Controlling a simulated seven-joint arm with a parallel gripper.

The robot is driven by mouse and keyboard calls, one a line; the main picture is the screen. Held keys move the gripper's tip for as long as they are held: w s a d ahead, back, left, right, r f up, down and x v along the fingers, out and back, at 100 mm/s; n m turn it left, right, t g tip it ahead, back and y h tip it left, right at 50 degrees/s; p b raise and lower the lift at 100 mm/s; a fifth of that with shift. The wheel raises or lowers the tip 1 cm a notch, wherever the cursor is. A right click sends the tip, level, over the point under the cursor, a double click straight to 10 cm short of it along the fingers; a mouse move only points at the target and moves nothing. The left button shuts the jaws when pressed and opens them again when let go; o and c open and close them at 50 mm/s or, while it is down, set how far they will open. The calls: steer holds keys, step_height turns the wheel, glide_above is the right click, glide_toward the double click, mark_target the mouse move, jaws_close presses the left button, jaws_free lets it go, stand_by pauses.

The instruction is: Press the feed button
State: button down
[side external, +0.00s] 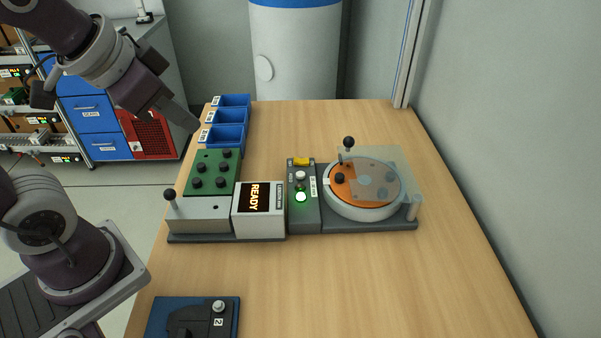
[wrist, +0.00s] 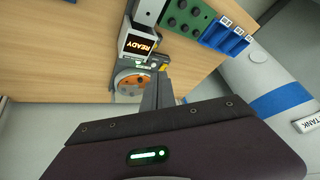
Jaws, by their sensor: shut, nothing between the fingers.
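A dark grey control box (side external: 305,219) stands in the middle of the station on the table. It carries a yellow part (side external: 301,161) at its back, a white round button (side external: 300,175) and a glowing green-white button (side external: 301,197) nearer the front. Its labels are too small to read, so I cannot tell which button is the feed button. My gripper (side external: 191,122) is shut and empty, high at the upper left, well apart from the box. In the wrist view its closed fingers (wrist: 160,77) partly cover the station.
Left of the box are a display (side external: 258,198) reading READY and a green plate (side external: 212,173) with dark knobs. A round turntable (side external: 362,209) with an orange sector under a clear cover lies right. Blue bins (side external: 224,135) stand behind. The table's right and front are largely clear.

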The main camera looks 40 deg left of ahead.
steer(key=w+a+f+m+t, duration=0.1)
steer(key=w+f+m, duration=0.3)
steer(key=w, duration=0.9)
steer(key=m+t+h, duration=0.1)
steer(key=m+h, duration=0.1)
steer(key=m, duration=0.3)
glide_above(297, 175)
step_height(297, 175, down, 8)
steer(key=shift+r, duration=0.2)
steer(key=shift+s, duration=0.1)
step_height(297, 175, down, 9)
steer(key=shift+r, duration=0.1)
stand_by(0.4)
steer(key=shift+f, duration=0.4)
